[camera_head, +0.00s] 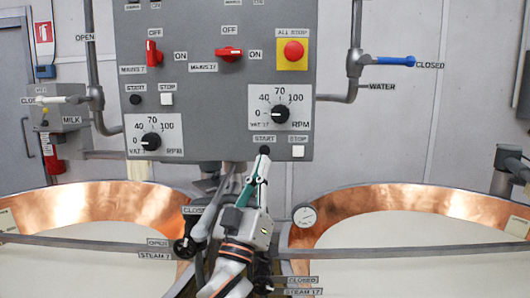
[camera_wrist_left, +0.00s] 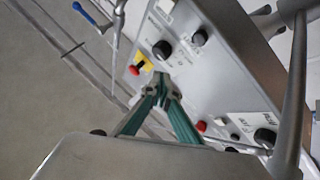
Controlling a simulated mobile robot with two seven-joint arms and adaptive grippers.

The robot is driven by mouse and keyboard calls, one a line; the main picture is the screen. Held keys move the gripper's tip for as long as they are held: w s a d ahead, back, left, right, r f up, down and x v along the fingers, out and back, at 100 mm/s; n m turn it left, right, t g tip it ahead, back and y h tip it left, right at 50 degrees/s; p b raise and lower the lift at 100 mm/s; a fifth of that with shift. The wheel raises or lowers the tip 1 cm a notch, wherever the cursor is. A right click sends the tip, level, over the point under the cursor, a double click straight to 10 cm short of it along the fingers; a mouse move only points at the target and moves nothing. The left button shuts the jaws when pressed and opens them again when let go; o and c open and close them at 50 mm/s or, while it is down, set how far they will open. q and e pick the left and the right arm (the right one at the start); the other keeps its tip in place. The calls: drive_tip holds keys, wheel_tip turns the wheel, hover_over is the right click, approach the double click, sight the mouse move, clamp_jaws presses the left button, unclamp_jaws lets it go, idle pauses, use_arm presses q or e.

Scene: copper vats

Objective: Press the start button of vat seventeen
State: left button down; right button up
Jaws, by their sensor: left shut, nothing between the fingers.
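The start button of vat seventeen (camera_head: 264,150) is a small black button under the "START" label on the right half of the grey control panel. It also shows as a dark knob-like button in the left wrist view (camera_wrist_left: 200,38). My left gripper (camera_head: 262,160) is shut and empty, with its green and grey fingers pointing up. In the head view its tips overlap the lower edge of the button; I cannot tell whether they touch. My right gripper is not in view.
The white stop button (camera_head: 298,151) is just right of the start button, and the RPM dial (camera_head: 280,114) is above. The red all-stop button (camera_head: 293,51) is higher. Valve handles, pipes and the rails crossing the copper vats (camera_head: 420,201) lie around and below the gripper.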

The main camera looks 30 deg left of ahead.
sight(265, 151)
use_arm(q)
drive_tip(key=shift+w, duration=0.15)
drive_tip(key=w+a+b, duration=0.1)
drive_tip(key=w+a, duration=0.3)
drive_tip(key=w, duration=0.3)
drive_tip(key=shift+w+a+b, duration=0.15)
drive_tip(key=shift+a+b, duration=0.15)
idle(0.9)
idle(0.5)
drive_tip(key=shift+w+a, duration=0.25)
drive_tip(key=shift+w, duration=0.1)
